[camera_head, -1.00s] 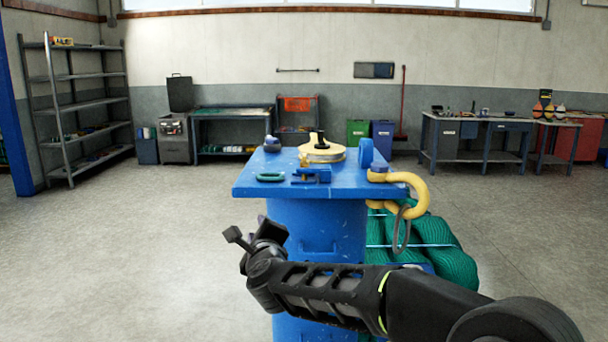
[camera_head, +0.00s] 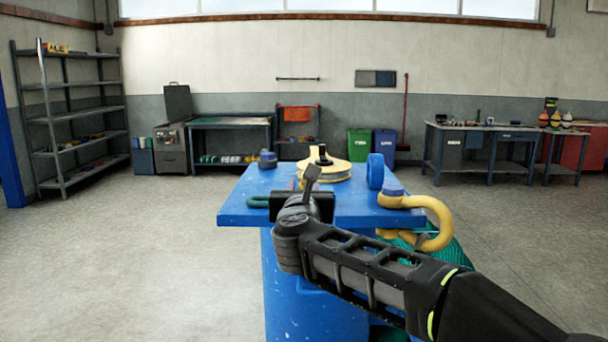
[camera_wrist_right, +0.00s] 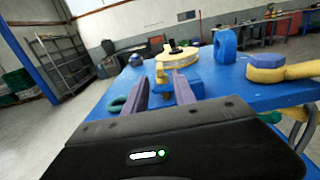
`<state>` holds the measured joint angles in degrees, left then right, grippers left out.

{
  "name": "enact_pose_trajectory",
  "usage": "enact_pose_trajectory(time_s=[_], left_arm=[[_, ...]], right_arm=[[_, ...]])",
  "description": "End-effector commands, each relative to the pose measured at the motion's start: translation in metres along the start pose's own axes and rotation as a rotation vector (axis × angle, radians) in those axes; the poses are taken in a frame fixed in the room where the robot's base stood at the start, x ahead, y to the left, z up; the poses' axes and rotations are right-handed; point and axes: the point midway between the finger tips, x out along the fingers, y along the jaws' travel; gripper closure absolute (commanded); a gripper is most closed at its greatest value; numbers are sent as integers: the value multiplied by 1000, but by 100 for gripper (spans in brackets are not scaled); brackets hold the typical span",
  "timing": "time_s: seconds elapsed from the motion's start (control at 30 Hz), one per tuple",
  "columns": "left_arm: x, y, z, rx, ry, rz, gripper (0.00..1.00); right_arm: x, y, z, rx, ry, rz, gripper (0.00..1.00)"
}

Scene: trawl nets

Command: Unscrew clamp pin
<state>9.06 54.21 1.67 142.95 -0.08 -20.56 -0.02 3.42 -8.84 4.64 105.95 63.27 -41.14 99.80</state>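The blue clamp (camera_wrist_right: 193,82) with its yellow pin (camera_wrist_right: 160,74) sits on the blue table (camera_head: 240,212). In the right wrist view the pin shows in the gap between my fingers, beyond or level with their tips; I cannot tell whether they touch. My right gripper (camera_head: 312,178) is raised over the table's near part and hides most of the clamp in the head view. In the right wrist view the two fingers of this gripper (camera_wrist_right: 160,80) are apart, with nothing gripped. My left gripper is not in view.
A green shackle (camera_head: 257,201) lies left of the gripper. A cream-yellow wheel (camera_head: 330,172), a blue ring (camera_head: 375,171) and a large yellow shackle (camera_head: 432,215) are on the table. Green netting (camera_head: 455,252) is below its right side. Floor at left is clear.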

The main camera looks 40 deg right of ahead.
Motion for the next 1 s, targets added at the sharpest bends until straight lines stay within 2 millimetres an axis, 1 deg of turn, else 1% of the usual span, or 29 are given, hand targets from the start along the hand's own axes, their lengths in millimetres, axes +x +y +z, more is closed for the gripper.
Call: enact_pose_trajectory(time_s=[0.23, 0.37, 0.47, 0.7, 0.8, 0.9, 1.0], left_arm=[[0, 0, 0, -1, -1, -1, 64], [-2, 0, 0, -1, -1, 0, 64], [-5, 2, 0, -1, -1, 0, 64], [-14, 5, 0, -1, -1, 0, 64], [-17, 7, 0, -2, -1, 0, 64], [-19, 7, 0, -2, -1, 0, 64], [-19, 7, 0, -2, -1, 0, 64]], right_arm=[[1, 0, 0, -2, 0, 1, 68], [7, 0, 1, -3, 0, 0, 68], [18, 0, 1, -2, 2, -1, 68], [55, 0, 1, -4, 2, -1, 68], [68, 0, 2, -3, 1, -1, 68], [76, 0, 1, -3, 0, 0, 68], [78, 0, 0, -3, 0, 0, 68]])
